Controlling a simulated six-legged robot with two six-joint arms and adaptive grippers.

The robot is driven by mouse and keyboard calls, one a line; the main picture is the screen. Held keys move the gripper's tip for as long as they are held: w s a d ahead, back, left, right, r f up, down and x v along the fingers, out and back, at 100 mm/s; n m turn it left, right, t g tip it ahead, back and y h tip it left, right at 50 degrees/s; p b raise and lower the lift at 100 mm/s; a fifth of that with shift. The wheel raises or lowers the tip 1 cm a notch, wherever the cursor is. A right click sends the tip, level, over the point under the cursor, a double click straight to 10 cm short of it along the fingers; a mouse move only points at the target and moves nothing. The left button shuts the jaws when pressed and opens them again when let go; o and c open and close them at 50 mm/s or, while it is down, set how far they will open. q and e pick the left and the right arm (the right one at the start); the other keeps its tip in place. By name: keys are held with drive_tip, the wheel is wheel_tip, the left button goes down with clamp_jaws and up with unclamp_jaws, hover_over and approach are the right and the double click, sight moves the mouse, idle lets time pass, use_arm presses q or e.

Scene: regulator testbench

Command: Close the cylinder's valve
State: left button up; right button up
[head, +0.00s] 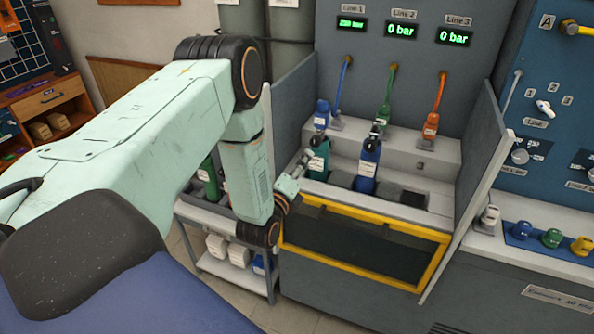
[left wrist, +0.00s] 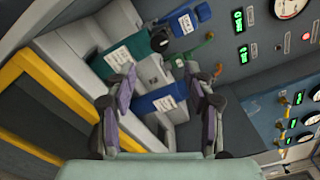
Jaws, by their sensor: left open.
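A green cylinder (head: 318,163) and a blue cylinder (head: 368,168) stand side by side in the bench recess. In the left wrist view the green cylinder (left wrist: 132,62) ends in a dark knob-like top (left wrist: 159,40), and the blue cylinder (left wrist: 162,98) appears between the fingers. My left gripper (head: 298,173) is just left of the green cylinder in the head view. Its fingers (left wrist: 160,80) are spread with nothing between them in grip. Whether the valve is open or shut cannot be told. My right gripper is not in view.
A blue connector (head: 322,114) hangs close above the green cylinder. Green (head: 385,112) and orange (head: 431,124) connectors hang farther right. Grey side walls flank the recess, and a yellow-framed guard (head: 362,222) is in front. Line 2 and Line 3 displays read 0 bar.

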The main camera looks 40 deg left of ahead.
use_arm(q)
drive_tip(key=shift+v, duration=1.05)
drive_tip(key=s+d+f+n+g+h+b, duration=0.1)
drive_tip(key=s+d+f+n+g+h, duration=0.1)
drive_tip(key=s+d+f+n+g, duration=0.35)
drive_tip(key=s+d+f+n+g+h+b, duration=0.1)
drive_tip(key=s+d+f+n+g, duration=0.15)
drive_tip(key=s+f+n, duration=0.65)
drive_tip(key=s+d+f+n+g+b, duration=0.2)
drive_tip(key=s+f+g, duration=0.1)
drive_tip(key=s, duration=0.4)
drive_tip(key=s+d+f+n+g+h+b, duration=0.1)
drive_tip(key=s+d+f+n+g+b, duration=0.1)
drive_tip(key=s, duration=0.5)
drive_tip(key=s+d+f+n+g+b, duration=0.2)
drive_tip(key=s+d+f+g+b, duration=0.1)
drive_tip(key=s+f, duration=0.3)
drive_tip(key=shift+s+g+h, duration=0.3)
drive_tip(key=shift+s+g, duration=0.35)
drive_tip(key=shift+g, duration=0.05)
